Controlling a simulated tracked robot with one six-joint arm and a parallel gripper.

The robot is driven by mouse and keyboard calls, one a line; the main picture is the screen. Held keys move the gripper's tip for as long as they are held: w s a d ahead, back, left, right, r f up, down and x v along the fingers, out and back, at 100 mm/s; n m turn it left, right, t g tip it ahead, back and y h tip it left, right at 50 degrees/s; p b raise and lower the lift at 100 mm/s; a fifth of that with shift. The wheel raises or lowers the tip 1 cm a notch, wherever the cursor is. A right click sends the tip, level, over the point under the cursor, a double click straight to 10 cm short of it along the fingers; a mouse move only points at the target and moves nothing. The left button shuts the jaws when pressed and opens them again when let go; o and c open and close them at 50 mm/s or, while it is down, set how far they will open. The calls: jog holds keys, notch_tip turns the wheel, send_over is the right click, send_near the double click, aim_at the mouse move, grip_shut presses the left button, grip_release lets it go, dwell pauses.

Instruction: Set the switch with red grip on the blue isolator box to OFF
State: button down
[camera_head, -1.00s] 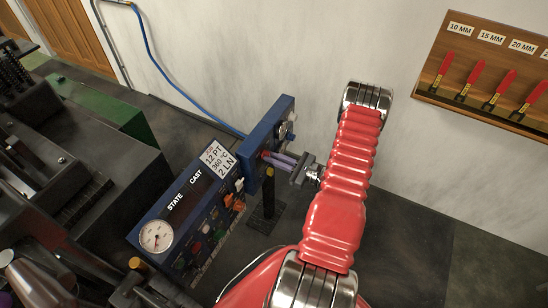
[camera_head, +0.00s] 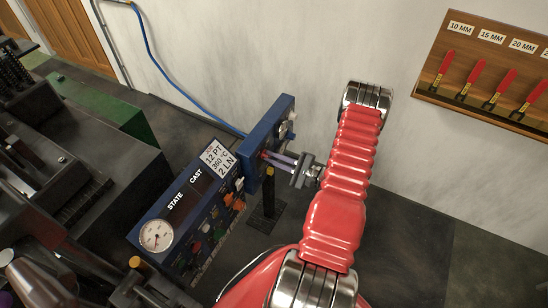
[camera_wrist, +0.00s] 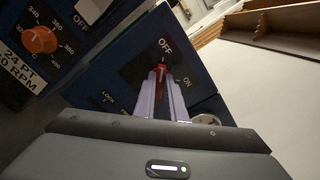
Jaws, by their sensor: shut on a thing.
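The blue isolator box (camera_head: 284,118) stands beside the control panel, near the wall. It also shows in the wrist view (camera_wrist: 196,62), with an OFF label above the switch and an ON label to its right. The switch with red grip (camera_wrist: 160,72) points up toward OFF in the wrist view. My gripper (camera_wrist: 161,80) is shut on the red grip, with one pale purple finger on each side. In the head view my gripper (camera_head: 266,156) reaches the box face from the right.
A blue control panel (camera_head: 165,208) with a gauge, buttons and orange knobs stands left of the box. A dark machine (camera_head: 95,165) fills the left side. A rack of red-handled tools (camera_head: 480,65) hangs at upper right. Open floor (camera_head: 405,235) lies right of my arm.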

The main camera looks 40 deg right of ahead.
jog(key=shift+f, duration=0.1)
jog(key=c, duration=1.8)
grip_release()
jog(key=shift+s, duration=0.1)
jog(key=v, duration=1.3)
jog(key=shift+s+d, duration=0.1)
jog(key=shift+s, duration=0.25)
